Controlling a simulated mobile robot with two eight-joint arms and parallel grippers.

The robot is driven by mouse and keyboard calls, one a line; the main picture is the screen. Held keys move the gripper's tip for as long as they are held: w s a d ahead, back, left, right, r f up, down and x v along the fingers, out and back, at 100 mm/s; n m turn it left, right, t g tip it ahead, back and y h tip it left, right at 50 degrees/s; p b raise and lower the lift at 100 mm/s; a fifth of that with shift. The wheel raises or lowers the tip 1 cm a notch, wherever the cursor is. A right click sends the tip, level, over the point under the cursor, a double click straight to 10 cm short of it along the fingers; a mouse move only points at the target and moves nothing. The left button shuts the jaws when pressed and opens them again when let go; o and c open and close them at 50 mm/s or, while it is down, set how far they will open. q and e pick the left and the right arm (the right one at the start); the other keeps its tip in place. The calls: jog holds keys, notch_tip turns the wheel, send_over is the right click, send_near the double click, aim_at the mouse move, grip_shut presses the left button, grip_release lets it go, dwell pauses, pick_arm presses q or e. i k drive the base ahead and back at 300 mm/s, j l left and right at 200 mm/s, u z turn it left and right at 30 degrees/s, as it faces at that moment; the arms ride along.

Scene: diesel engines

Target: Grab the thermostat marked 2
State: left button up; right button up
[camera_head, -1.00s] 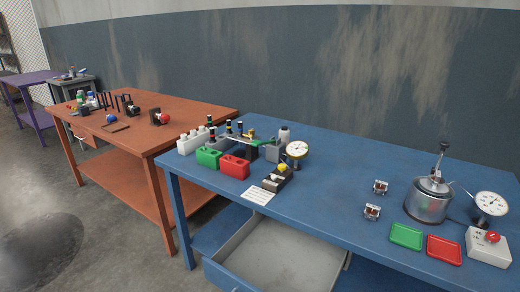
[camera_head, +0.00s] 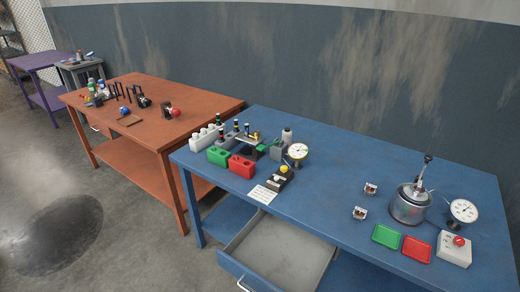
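Two small metal pieces, which look like the thermostats, sit on the blue table right of its middle. One thermostat (camera_head: 371,188) is farther back, and the other thermostat (camera_head: 360,213) is nearer the front, slightly to the left. They stand apart with bare tabletop between them. Any number on them is too small to read, so I cannot tell which is marked 2. Neither of my grippers is in view.
On the blue table (camera_head: 325,170), a metal pot (camera_head: 409,205), a dial gauge (camera_head: 463,211), a red-button box (camera_head: 454,249), a green tray (camera_head: 386,236) and a red tray (camera_head: 416,249) stand at right. An open drawer (camera_head: 278,255) juts out below. An orange table (camera_head: 150,95) stands left.

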aim_at(418, 190)
jog(key=z, duration=1.3)
jog(key=i+j, duration=0.3)
jog(key=i, duration=0.2)
jog(key=i+j+u, duration=0.15)
jog(key=i+j, duration=0.15)
jog(key=i, duration=0.15)
